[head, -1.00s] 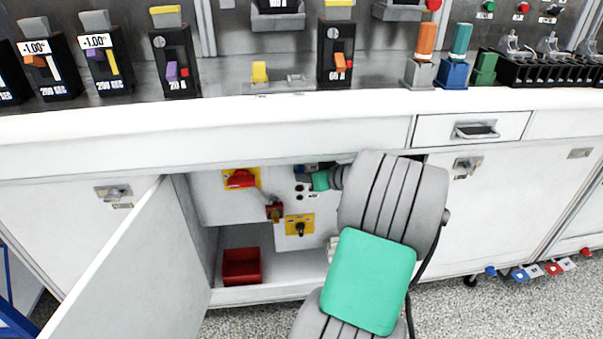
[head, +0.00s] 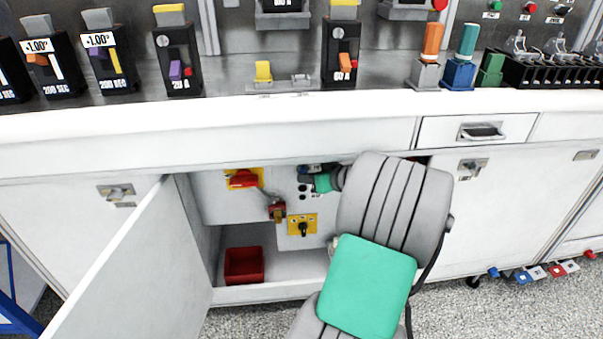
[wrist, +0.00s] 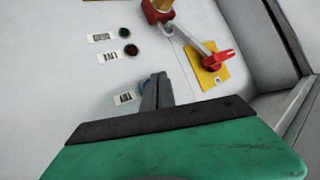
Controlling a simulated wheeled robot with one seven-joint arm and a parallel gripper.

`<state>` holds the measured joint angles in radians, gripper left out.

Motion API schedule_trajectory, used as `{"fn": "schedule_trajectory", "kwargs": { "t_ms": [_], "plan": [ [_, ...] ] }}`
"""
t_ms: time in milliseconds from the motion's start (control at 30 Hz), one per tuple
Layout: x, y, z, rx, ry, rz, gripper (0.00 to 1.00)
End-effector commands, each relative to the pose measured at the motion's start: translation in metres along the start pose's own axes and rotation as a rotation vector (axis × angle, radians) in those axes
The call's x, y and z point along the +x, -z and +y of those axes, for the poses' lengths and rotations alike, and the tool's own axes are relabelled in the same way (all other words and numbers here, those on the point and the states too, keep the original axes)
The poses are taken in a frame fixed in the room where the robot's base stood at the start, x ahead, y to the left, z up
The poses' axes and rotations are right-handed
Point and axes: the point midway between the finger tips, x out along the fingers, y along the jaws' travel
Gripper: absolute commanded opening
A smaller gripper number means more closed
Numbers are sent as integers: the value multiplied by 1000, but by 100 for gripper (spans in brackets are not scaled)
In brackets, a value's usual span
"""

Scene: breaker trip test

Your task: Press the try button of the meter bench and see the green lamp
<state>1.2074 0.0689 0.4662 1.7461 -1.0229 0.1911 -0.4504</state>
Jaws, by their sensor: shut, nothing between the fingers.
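My gripper (wrist: 157,79) is shut and empty, its fingers pointing at the white panel in the open cupboard. In the wrist view a blue button (wrist: 142,87) shows partly behind the fingers, with a small label beside it. I cannot tell whether the fingers touch it, and the label is too small to read. A dark green lamp (wrist: 125,32) and a dark red one (wrist: 131,50) sit further up the panel, each beside a label. Neither looks lit. In the head view my gripper (head: 305,178) is at the panel, and my arm hides part of it.
A red handle on a yellow plate (head: 243,179) and a yellow switch plate (head: 301,224) are on the panel. A red bin (head: 244,266) stands on the cupboard floor. The open door (head: 115,270) is on the left. The white worktop (head: 200,115) overhangs the opening.

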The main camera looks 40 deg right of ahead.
Motion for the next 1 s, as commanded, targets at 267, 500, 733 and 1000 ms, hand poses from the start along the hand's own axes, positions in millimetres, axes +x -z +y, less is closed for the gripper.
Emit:
{"fn": "schedule_trajectory", "kwargs": {
  "t_ms": [267,500,733,1000],
  "plan": [
    [-20,-5,-10,-11,-9,8,0],
    [-34,-20,-23,-6,-4,5,0],
    [-35,-23,-25,-5,-2,3,0],
    [-35,-23,-25,-4,-1,2,0]
  ]
}}
